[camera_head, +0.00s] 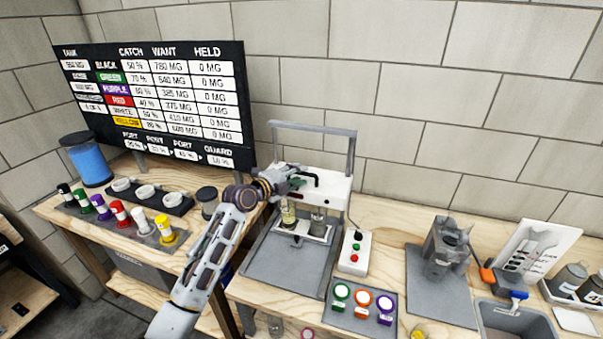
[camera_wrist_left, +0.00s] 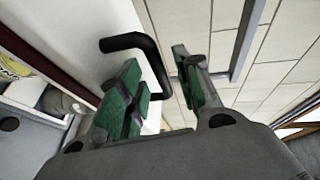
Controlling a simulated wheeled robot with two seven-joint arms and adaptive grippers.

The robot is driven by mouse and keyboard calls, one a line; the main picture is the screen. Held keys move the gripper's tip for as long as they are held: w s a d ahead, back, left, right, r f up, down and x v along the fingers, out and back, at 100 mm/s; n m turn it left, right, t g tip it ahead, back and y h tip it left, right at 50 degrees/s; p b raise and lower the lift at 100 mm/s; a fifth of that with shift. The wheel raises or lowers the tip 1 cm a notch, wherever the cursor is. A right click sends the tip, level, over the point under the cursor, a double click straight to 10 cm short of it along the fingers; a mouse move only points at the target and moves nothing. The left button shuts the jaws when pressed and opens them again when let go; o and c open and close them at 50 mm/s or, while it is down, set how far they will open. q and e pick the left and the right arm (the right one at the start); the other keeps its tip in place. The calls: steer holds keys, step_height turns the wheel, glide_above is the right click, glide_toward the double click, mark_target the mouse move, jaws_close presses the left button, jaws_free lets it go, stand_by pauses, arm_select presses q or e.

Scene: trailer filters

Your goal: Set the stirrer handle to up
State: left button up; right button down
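The stirrer (camera_head: 325,189) is a white housing in a grey frame on the wooden bench, in the middle of the head view. Its black bent handle (camera_wrist_left: 128,41) sticks out of the white housing in the left wrist view. My left gripper (camera_head: 293,178) is at the housing's front; it also shows in the left wrist view (camera_wrist_left: 157,68). A gap shows to the right finger; contact with the left finger cannot be told. My right gripper is not in view.
A jar with yellowish liquid (camera_head: 289,215) stands under the housing. A control box (camera_head: 354,252) with red and green buttons stands to the right. Coloured-lid bottles (camera_head: 141,220) line the left bench. A grey device (camera_head: 446,246) and a sink (camera_head: 515,318) are at right.

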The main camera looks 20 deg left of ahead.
arm_select(q)
steer(key=shift+x, duration=1.2)
steer(key=shift+c, duration=0.4)
jaws_close()
